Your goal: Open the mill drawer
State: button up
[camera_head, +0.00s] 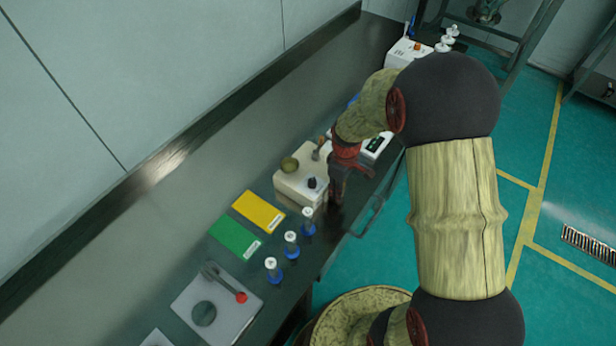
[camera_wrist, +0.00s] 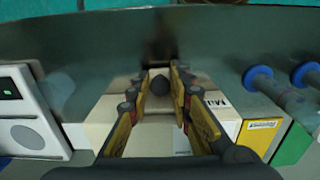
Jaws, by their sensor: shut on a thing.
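The mill is a cream box (camera_head: 291,187) on the bench, left of my gripper in the head view, with a dark knob and a round olive part on top. In the wrist view the mill's cream body (camera_wrist: 103,112) carries a partly visible label. My gripper (camera_wrist: 161,80) has its yellow-padded fingers on both sides of a dark round knob (camera_wrist: 160,86) and is shut on it. The contact points are partly hidden. In the head view my gripper (camera_head: 345,190) is beside the mill's front. I cannot tell how far the drawer is out.
Yellow (camera_head: 258,212) and green (camera_head: 234,238) cards and several blue-based bottles (camera_head: 290,244) are near the mill. A grey plate with a red knob (camera_head: 216,303) lies farther left. A white device with a display (camera_head: 377,147) stands behind my gripper. The bench edge is close.

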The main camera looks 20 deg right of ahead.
jog(key=shift+s+d+p, duration=0.3)
jog(key=shift+s+d, duration=0.85)
jog(key=shift+s, duration=0.25)
jog(key=shift+s+d, duration=0.1)
jog(key=shift+s+d+r+p, duration=0.1)
jog(key=shift+s+d+p, duration=0.05)
jog(key=shift+s+d, duration=0.55)
jog(key=shift+s+d+p, duration=0.15)
jog(key=shift+s+d, duration=0.3)
jog(key=shift+s, duration=0.3)
